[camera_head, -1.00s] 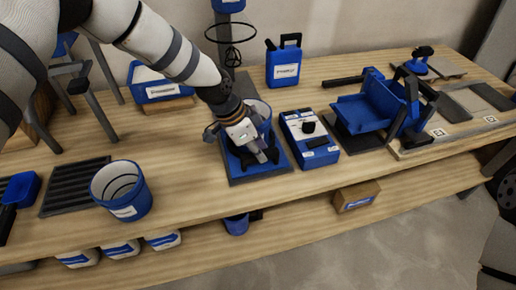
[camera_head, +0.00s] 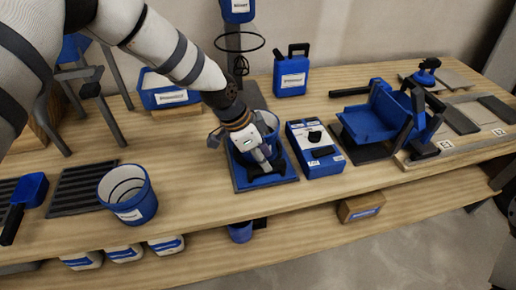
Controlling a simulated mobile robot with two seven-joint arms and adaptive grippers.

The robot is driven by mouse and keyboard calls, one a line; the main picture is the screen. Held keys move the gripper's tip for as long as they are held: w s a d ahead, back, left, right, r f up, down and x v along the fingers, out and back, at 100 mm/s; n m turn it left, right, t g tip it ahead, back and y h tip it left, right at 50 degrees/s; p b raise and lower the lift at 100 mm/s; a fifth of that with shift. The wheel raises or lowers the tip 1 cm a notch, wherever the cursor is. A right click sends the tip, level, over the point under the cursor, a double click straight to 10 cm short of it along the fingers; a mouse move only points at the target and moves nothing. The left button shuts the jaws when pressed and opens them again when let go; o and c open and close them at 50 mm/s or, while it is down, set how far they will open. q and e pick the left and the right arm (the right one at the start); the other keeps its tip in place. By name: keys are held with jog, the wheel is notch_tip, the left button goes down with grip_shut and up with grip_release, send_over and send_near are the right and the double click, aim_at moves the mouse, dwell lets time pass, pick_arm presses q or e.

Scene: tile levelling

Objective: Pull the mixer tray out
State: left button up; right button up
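The mixer tray (camera_head: 284,174) is a blue piece on a dark base plate at the foot of the mixer stand, in the middle of the bench. A blue bucket (camera_head: 264,117) stands on it, partly hidden behind my wrist. My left gripper (camera_head: 265,166) points down over the front of the tray, its dark fingers at or just above the blue surface. I cannot tell whether they touch or hold it. At the right edge a dark and white part of my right arm shows; its gripper's fingers cannot be made out clearly.
A blue-and-white control box (camera_head: 318,158) stands close right of the tray. A blue tilting stand (camera_head: 372,122) is beyond it. An open blue bucket (camera_head: 127,194) stands left on the bench. Behind is a blue canister (camera_head: 291,75). Bench in front of the tray is narrow but clear.

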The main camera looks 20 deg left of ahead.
pick_arm(q)
jog(key=v, duration=1)
jog(key=shift+a+r, duration=0.15)
jog(key=shift+r, duration=0.2)
jog(key=shift+s, duration=0.15)
jog(key=s+f+n, duration=0.1)
jog(key=s+f, duration=0.2)
jog(key=s+d+f+n+g, duration=0.1)
jog(key=s+f, duration=0.1)
jog(key=f, duration=0.2)
jog(key=s+d+f+n, duration=0.1)
jog(key=s+f, duration=0.2)
jog(key=shift+s+d+f+p, duration=0.15)
jog(key=shift+s+p, duration=0.2)
jog(key=shift+s, duration=0.05)
jog(key=s+a+f+n+g+y+p, duration=0.1)
jog(key=s+f+n, duration=0.3)
jog(key=s, duration=0.7)
jog(key=s+a+f+n+g+y, duration=0.1)
jog(key=s+f+n+g, duration=0.1)
jog(key=s+f, duration=0.6)
jog(key=s+a+r+n+y, duration=0.1)
jog(key=s+a+r+n, duration=0.1)
jog(key=s, duration=1.1)
jog(key=shift+s+a+r+n+g+y+p, duration=0.15)
jog(key=shift+s+a+n+g+y+p, duration=0.2)
jog(key=shift+a, duration=0.45)
pick_arm(e)
jog(key=shift+t, duration=0.6)
jog(key=w+r, duration=0.3)
